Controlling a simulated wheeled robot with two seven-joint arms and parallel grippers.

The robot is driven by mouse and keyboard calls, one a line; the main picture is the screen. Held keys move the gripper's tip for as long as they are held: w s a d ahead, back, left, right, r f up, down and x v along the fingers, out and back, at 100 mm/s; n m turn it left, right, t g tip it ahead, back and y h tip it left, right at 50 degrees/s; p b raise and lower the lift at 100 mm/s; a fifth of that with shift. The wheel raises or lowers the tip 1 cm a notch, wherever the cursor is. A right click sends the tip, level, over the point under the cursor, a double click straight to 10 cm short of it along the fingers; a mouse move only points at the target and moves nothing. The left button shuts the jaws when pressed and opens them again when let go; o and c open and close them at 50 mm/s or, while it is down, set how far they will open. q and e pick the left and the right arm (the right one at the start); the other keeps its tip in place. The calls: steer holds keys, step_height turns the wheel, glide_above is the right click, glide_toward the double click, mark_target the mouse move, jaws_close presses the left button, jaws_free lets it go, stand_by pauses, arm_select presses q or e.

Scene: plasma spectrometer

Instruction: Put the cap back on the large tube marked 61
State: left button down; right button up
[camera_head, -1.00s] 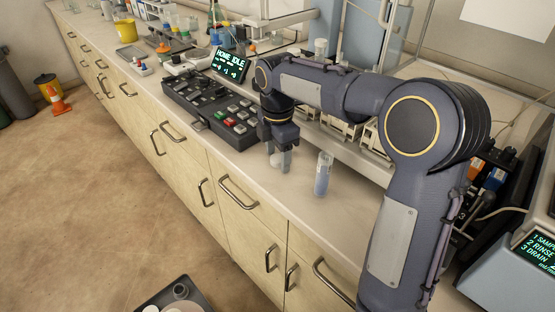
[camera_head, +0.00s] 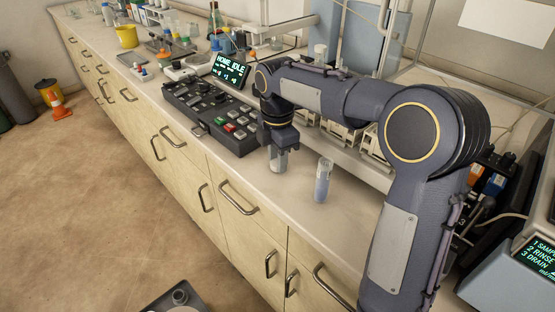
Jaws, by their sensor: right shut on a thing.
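A clear tube with pale blue liquid (camera_head: 322,184) stands upright on the bench near its front edge; its marking is too small to read, and I cannot make out a cap on it. My left gripper is not in view.
A black control panel (camera_head: 212,118) with coloured buttons and a lit screen (camera_head: 231,70) lies left of the gripper. Racks and metal fittings line the back. Beyond the control panel stand a yellow beaker (camera_head: 127,37) and glassware. Bench (camera_head: 290,197) is bare around the blue tube.

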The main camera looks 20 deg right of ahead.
steer(key=shift+r, duration=0.5)
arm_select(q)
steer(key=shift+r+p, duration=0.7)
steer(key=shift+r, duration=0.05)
arm_select(e)
steer(key=s+a+r, duration=0.3)
steer(key=s+r, duration=0.3)
steer(key=s+a+r, duration=0.2)
steer(key=s+r, duration=0.3)
steer(key=s, duration=0.1)
steer(key=shift+s+a+r, duration=0.35)
steer(key=shift+s+a, duration=0.05)
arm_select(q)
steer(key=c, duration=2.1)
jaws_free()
